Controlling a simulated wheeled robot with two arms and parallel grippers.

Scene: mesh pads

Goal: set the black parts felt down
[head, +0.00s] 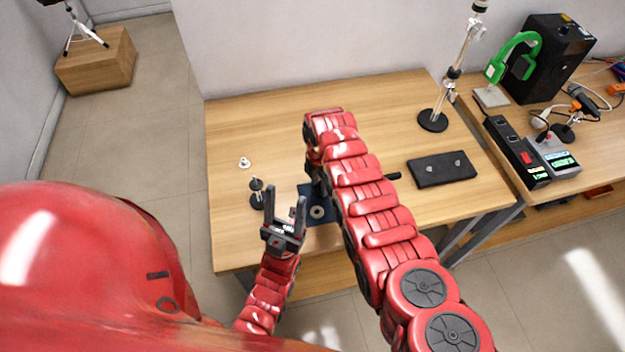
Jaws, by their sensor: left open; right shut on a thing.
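The black parts felt (430,172) lies flat on the right part of the wooden table, with small shiny parts on it. No gripper touches it. My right gripper (318,180) points down over the table's middle, largely hidden behind my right arm. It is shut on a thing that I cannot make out. A short black rod-like end (391,176) shows at the right of that arm; I cannot tell whether it belongs to the held thing. My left gripper (285,212) is open and empty near the table's front edge, fingers pointing away from me.
A dark blue mat (326,215) with a pale ring lies partly hidden under my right arm. A small black stand (256,190) and a small metal part (244,162) are at the left. A metal stand (433,121) stands behind the felt. The table's back left is clear.

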